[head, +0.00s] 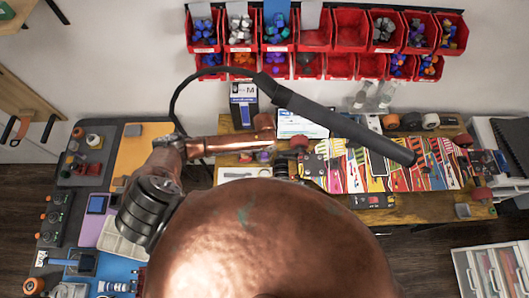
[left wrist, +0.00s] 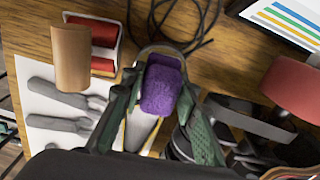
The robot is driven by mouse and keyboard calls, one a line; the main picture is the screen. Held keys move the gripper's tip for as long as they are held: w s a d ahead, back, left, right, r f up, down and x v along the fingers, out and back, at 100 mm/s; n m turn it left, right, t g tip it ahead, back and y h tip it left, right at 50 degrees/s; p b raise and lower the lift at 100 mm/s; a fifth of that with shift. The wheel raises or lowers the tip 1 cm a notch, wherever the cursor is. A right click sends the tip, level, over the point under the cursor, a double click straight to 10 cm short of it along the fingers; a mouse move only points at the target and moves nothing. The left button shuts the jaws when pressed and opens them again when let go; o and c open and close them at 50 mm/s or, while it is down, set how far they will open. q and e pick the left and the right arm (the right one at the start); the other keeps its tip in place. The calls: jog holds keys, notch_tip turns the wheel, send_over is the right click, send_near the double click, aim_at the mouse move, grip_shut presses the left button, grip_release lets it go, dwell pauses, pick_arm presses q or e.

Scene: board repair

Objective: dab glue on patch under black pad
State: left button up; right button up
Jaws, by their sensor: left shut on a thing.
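My left gripper (left wrist: 160,85) has its green fingers on both sides of a purple spongy block (left wrist: 162,92) in the left wrist view and is shut on it. A pale, yellow-edged part shows below the block, between the fingers. In the head view my left gripper (head: 284,167) is small and partly hidden at the bench, behind my large copper-coloured arm part. The brightly patterned board (head: 435,165) lies on the bench to its right, with dark parts on it. I cannot tell which dark part is the black pad (head: 376,162). I cannot make out the patch or any glue.
A black lamp (head: 340,125) reaches across above the board. Red bins (head: 313,38) hang on the wall.

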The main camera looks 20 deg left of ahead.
dwell(1.2)
dwell(0.3)
pick_arm(q)
notch_tip(320, 180, up, 2)
jog(key=p, duration=0.2)
jog(key=shift+p, duration=0.3)
notch_tip(320, 180, up, 4)
jog(key=p, duration=0.3)
jog(key=shift+p, duration=0.4)
jog(key=shift+r+p, duration=0.5)
jog(key=shift+p, duration=0.05)
